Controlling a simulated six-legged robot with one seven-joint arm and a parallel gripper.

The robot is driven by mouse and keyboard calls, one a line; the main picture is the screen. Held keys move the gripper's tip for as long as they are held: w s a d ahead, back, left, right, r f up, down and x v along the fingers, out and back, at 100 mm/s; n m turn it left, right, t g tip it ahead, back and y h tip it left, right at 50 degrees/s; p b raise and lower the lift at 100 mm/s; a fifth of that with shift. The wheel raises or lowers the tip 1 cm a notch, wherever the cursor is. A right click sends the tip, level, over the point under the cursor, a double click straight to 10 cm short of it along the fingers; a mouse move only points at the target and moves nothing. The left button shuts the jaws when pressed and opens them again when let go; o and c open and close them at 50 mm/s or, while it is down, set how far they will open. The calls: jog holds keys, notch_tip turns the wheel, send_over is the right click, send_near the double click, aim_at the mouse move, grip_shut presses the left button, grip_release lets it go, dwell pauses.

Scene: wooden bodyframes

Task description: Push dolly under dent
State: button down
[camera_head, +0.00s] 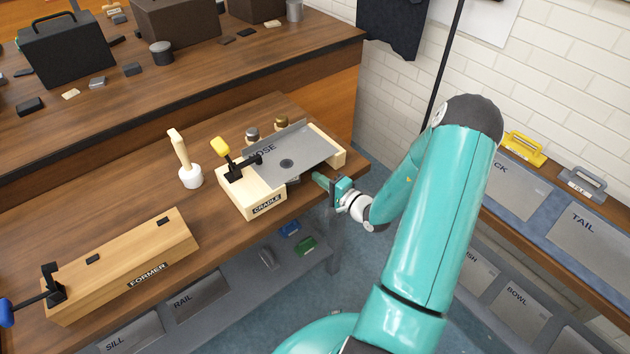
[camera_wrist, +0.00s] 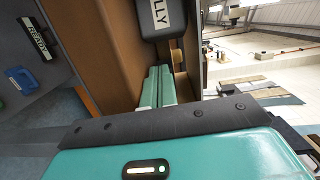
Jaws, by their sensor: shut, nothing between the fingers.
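The grey NOSE panel (camera_head: 300,148) lies on the wooden cradle (camera_head: 255,204), with a dark round dent (camera_head: 287,163) near its middle. A yellow-handled clamp (camera_head: 232,160) sits at the cradle's left end. The dolly (camera_wrist: 168,18) is a dark grey block with partly cut-off lettering at the top of the wrist view. In the head view only a grey bit (camera_head: 293,181) shows below the panel's front edge. My gripper (camera_head: 322,179) is shut and empty at the cradle's front side. Its teal fingers (camera_wrist: 158,82) point at the dolly; whether they touch it I cannot tell.
A mallet (camera_head: 186,165) and two small jars (camera_head: 266,130) stand on the bench near the cradle. The FORMER block (camera_head: 130,265) lies at the front left. A shelf with panels (camera_head: 200,297) runs below the bench.

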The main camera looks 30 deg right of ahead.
jog(key=shift+s+d+r, duration=0.1)
jog(key=shift+s+d, duration=0.05)
jog(key=shift+s, duration=0.2)
jog(key=v, duration=1)
jog(key=shift+d+f, duration=0.25)
jog(key=shift+w+a+r, duration=0.1)
